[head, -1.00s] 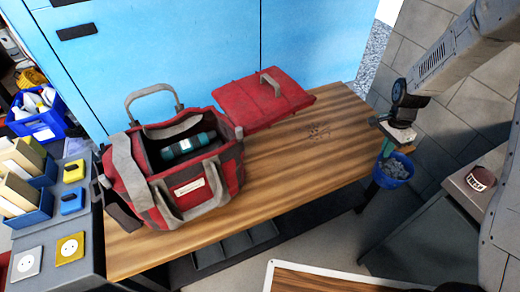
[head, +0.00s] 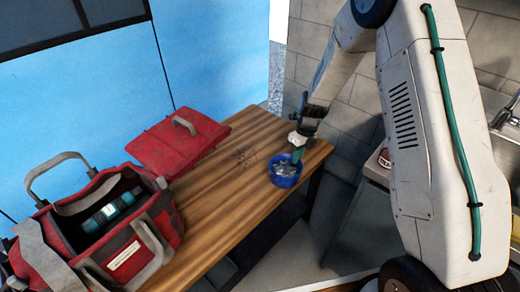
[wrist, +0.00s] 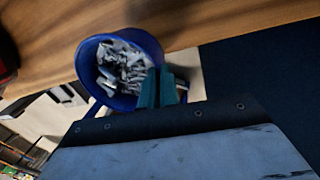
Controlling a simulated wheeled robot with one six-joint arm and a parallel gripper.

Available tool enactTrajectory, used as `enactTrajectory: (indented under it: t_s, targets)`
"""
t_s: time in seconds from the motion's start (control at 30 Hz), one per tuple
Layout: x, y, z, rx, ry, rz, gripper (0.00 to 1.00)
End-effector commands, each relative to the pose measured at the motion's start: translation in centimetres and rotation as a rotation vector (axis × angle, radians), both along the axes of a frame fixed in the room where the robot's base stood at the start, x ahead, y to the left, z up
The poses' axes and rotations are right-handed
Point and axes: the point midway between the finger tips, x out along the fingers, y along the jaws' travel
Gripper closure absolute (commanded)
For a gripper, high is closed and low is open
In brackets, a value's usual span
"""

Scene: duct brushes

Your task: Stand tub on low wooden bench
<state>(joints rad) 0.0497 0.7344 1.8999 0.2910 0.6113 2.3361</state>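The tub (head: 286,181) is a small blue round bucket filled with grey pieces. It also shows in the wrist view (wrist: 83,62). My gripper (head: 297,155) is at its rim, and in the wrist view its teal fingers (wrist: 160,88) are close together on the tub's near wall. The low wooden bench (head: 225,190) has a striped brown top. In the head view the tub appears in front of the bench's right end. In the wrist view it overlaps the bench edge, with lower ground showing beside it. The tub's underside is hidden, so contact with the bench is not visible.
A red and grey tool bag (head: 125,235) with a teal cylinder inside stands on the bench's left part. A red lid (head: 170,145) with a grey handle lies behind it. The bench top between bag and tub is clear. A grey cabinet (head: 350,220) stands at the right.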

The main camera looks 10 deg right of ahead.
Motion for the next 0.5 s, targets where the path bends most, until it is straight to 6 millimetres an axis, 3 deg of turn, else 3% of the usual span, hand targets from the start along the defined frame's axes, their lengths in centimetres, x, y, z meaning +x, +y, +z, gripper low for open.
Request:
enactTrajectory:
  t_s: [0.17, 0.5]
  targets:
    - [3.1, -0.3, -0.3, 0.0, -0.004, 0.001, 1.0]
    - [11.5, -1.2, -1.2, 0.0, -0.003, 0.003, 1.0]
